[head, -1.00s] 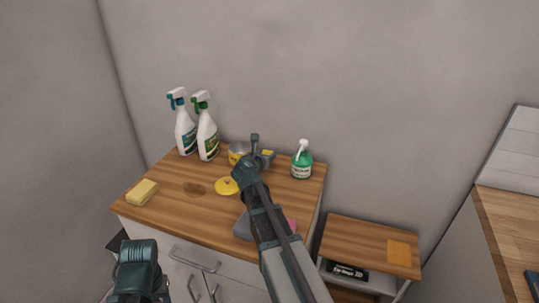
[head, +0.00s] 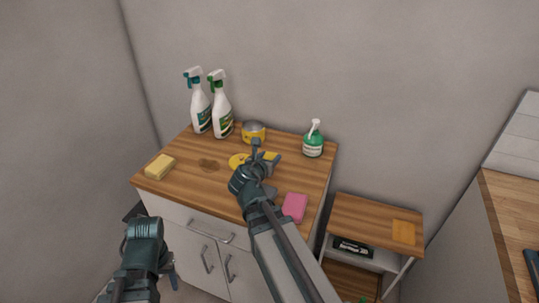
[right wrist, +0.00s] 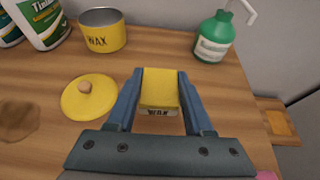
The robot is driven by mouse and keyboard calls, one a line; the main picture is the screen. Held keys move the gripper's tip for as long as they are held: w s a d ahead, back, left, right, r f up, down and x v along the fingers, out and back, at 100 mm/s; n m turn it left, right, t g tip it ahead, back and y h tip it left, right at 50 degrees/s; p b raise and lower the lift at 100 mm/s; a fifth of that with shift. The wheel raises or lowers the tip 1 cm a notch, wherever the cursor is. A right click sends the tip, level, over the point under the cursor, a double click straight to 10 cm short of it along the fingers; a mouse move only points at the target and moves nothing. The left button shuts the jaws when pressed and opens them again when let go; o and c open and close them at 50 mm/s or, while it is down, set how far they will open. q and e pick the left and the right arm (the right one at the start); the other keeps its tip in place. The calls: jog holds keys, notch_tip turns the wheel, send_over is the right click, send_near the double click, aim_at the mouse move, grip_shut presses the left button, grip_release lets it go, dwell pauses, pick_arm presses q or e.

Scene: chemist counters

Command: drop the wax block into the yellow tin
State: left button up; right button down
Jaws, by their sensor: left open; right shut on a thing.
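The wax block is a small yellow block with a white "WAX" label, and it shows between my right gripper's fingers in the right wrist view (right wrist: 159,93). My right gripper (head: 264,160) is shut on the wax block above the counter, in front of the yellow tin. The yellow tin (head: 254,134) stands upright and uncovered near the back of the counter; in the right wrist view (right wrist: 103,37) it is ahead and to the left of the block. Its round yellow lid (right wrist: 91,97) lies on the counter. My left gripper (head: 146,240) is open and empty, low in front of the counter.
Two spray bottles (head: 221,110) stand at the back left, and a green pump bottle (head: 313,143) at the back right. A yellow sponge (head: 160,167) lies at left, a pink sponge (head: 295,207) at front right. A brown stain (head: 208,165) marks the wood.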

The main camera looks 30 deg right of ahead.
jog(key=w+d+r+p, duration=0.3)
jog(key=w+r+p, duration=0.2)
jog(key=w, duration=0.5)
jog(key=w+d+r+p, duration=0.3)
jog(key=w+r+p, duration=0.3)
jog(key=w, duration=0.5)
jog(key=shift+d+r, duration=0.15)
jog(key=shift+r, duration=0.15)
jog(key=shift+w+f, duration=0.1)
notch_tip(320, 180, down, 6)
jog(key=b, duration=0.5)
jog(key=shift+c, duration=1)
grip_release()
